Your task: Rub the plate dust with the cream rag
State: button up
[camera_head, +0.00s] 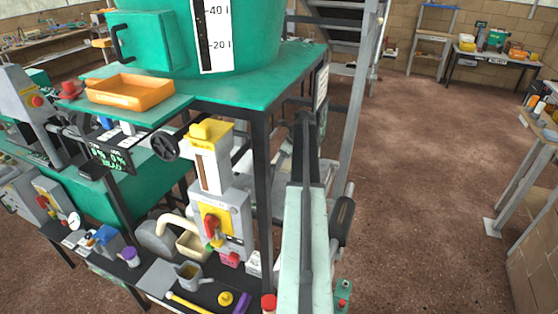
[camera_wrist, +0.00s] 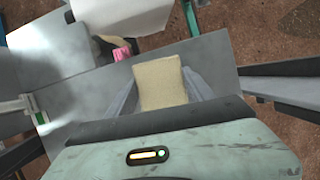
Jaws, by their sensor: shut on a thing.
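The cream rag (camera_wrist: 160,72) is a small cushion-like pad in the wrist view. My gripper (camera_wrist: 161,88) is shut on it, with a grey finger on each side. A flat grey metal surface (camera_wrist: 222,62) lies beyond the rag; whether they touch, I cannot tell. No dust can be made out on it. In the head view, a grey plate (camera_head: 157,276) shows on the low bench at the machine's front; I cannot tell whether it is the same surface. The rag and gripper fingers cannot be made out in the head view.
A pink item (camera_wrist: 121,54) and a white box-like part (camera_wrist: 122,15) are near the rag. On the bench are a watering can (camera_head: 188,273), a yellow knob (camera_head: 225,298) and a control box with a red switch (camera_head: 212,226). Open brown floor (camera_head: 430,170) lies to the right.

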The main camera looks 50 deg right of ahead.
jog(key=shift+s+d+r, duration=0.1)
jog(key=shift+s+d, duration=0.3)
jog(key=shift+s, duration=0.8)
jog(key=shift+s+d+f, duration=0.1)
jog(key=shift+s+d, duration=0.3)
jog(key=shift+s, duration=0.8)
jog(key=shift+s+d+r, duration=0.1)
jog(key=shift+s+d, duration=0.3)
jog(key=shift+s, duration=0.8)
jog(key=shift+s+d, duration=0.2)
jog(key=shift+s, duration=0.55)
jog(key=shift+s+d, duration=0.2)
jog(key=shift+s, duration=0.5)
notch_tip(320, 180, up, 6)
jog(key=p, duration=0.6)
notch_tip(320, 180, up, 3)
jog(key=p, duration=0.3)
jog(key=shift+f, duration=0.25)
